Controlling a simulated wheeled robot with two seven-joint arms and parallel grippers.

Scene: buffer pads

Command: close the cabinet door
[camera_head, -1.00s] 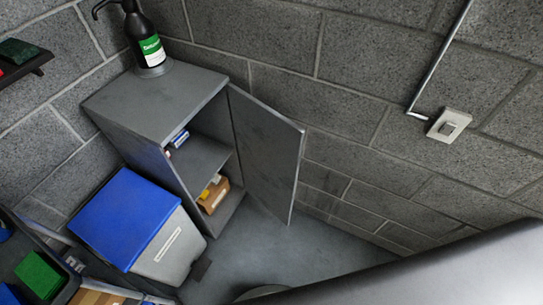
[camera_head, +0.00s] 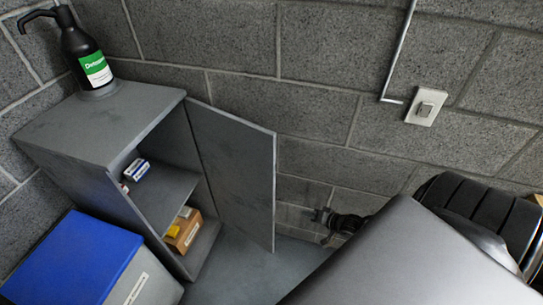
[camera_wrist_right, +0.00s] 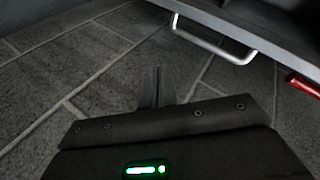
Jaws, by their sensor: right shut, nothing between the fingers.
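The grey cabinet (camera_head: 100,128) stands against the block wall at the left of the head view. Its door (camera_head: 236,172) is wide open, swung out to the right, so the shelves show. My right gripper (camera_head: 319,215) is small and dark in the head view, to the right of the door's free edge with a gap in the picture between them. In the right wrist view its fingers (camera_wrist_right: 158,86) are together and empty, over grey block or tile surface. My left gripper is not in view.
A soap bottle (camera_head: 84,55) stands on the cabinet. A blue-lidded bin (camera_head: 75,262) stands in front. A metal handle (camera_wrist_right: 205,42) shows in the wrist view. A switch (camera_head: 426,107) is on the wall.

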